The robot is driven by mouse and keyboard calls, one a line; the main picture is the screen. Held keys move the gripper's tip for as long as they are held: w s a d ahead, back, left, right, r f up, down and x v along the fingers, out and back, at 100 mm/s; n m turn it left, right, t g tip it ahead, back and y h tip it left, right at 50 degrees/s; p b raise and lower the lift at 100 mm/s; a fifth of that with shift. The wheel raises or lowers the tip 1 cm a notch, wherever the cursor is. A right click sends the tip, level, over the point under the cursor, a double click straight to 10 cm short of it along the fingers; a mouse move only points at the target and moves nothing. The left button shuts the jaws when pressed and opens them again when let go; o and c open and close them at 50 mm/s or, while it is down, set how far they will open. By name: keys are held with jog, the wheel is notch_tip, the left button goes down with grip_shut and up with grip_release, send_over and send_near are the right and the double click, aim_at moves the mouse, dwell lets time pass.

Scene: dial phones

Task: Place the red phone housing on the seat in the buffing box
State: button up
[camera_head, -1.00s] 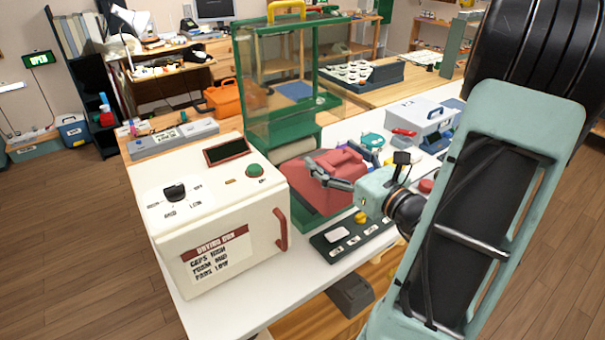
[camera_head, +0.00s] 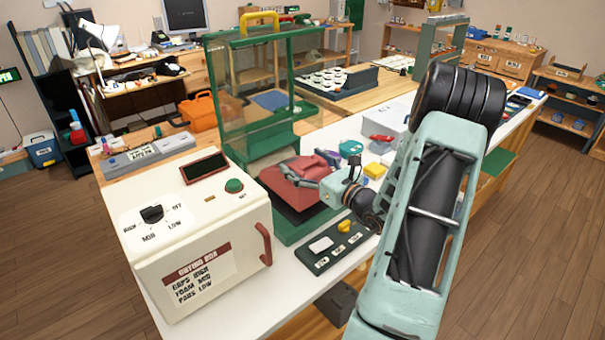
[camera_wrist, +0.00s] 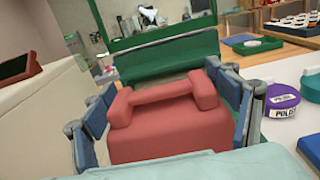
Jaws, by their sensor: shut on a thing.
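My gripper (camera_head: 298,171) is shut on the red phone housing (camera_head: 308,184), with one finger along each side. In the wrist view the housing (camera_wrist: 170,130) sits upright between the dark blue-grey fingers, its bar-like cradle on top. The buffing box (camera_head: 262,152) is a green frame with clear panels and a yellow handle. In the wrist view its green front (camera_wrist: 170,58) stands just beyond the housing. The housing is over the green base at the box's near side. The seat is hidden, and I cannot tell whether the housing touches anything below.
The white drying box (camera_head: 200,255) stands close on the left. A dark tray of labelled slots (camera_head: 335,248) lies nearer on the right.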

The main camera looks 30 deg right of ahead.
jog(key=shift+w+d+f, duration=0.25)
jog(key=shift+w+f, duration=0.4)
jog(key=shift+f, duration=0.15)
jog(key=shift+w+f, duration=0.1)
jog(key=shift+f, duration=1.5)
jog(key=shift+f, duration=0.2)
jog(key=o, duration=1.9)
jog(key=shift+d+r, duration=0.1)
jog(key=shift+r, duration=0.15)
jog(key=s, duration=0.4)
jog(key=s+d+b, duration=0.1)
jog(key=s, duration=0.7)
jog(key=shift+d+f, duration=0.1)
jog(key=shift+d, duration=0.2)
